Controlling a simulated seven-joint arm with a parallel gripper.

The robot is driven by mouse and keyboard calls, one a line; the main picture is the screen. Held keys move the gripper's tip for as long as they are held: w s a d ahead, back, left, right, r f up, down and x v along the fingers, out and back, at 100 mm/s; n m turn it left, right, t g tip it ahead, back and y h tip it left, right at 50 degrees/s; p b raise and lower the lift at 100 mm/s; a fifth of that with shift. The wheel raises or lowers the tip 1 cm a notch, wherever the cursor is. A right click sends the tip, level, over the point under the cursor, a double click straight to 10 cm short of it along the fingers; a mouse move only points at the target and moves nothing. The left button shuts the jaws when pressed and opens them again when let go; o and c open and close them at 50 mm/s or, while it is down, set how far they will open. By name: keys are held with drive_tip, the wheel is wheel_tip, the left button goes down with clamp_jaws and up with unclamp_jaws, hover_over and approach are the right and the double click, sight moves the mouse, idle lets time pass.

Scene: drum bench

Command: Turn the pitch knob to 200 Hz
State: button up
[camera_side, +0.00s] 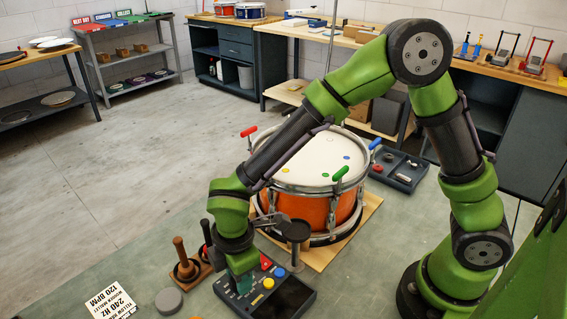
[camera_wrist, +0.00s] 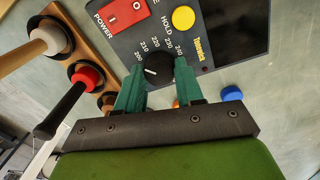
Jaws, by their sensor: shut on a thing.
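The black pitch knob (camera_wrist: 158,68) sits on the dark control box, ringed by labels from 200 to 240. Its white pointer line faces left, near the 200 end of the scale; I cannot tell whether it is exactly on the mark. My gripper (camera_wrist: 158,78) has its green fingers shut on the knob, one on each side. In the side view my gripper (camera_side: 243,283) reaches down onto the control box (camera_side: 292,297), and the knob is hidden there.
The box also has a red power switch (camera_wrist: 125,14), a yellow button (camera_wrist: 183,18) and a dark screen (camera_wrist: 232,30). Mallets (camera_wrist: 62,108) stand in a wooden rack beside it. An orange drum (camera_side: 336,212) stands behind. A printed card (camera_side: 111,300) lies at front left.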

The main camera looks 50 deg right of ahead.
drive_tip(key=o, duration=1)
drive_tip(key=shift+o, duration=0.2)
wheel_tip(320, 180, up, 17)
drive_tip(key=shift+s, duration=0.45)
drive_tip(key=shift+a+f, duration=0.1)
drive_tip(key=shift+f, duration=0.05)
drive_tip(key=f, duration=1.1)
drive_tip(key=w+f, duration=0.1)
drive_tip(key=f, duration=0.4)
drive_tip(key=shift+f, duration=0.4)
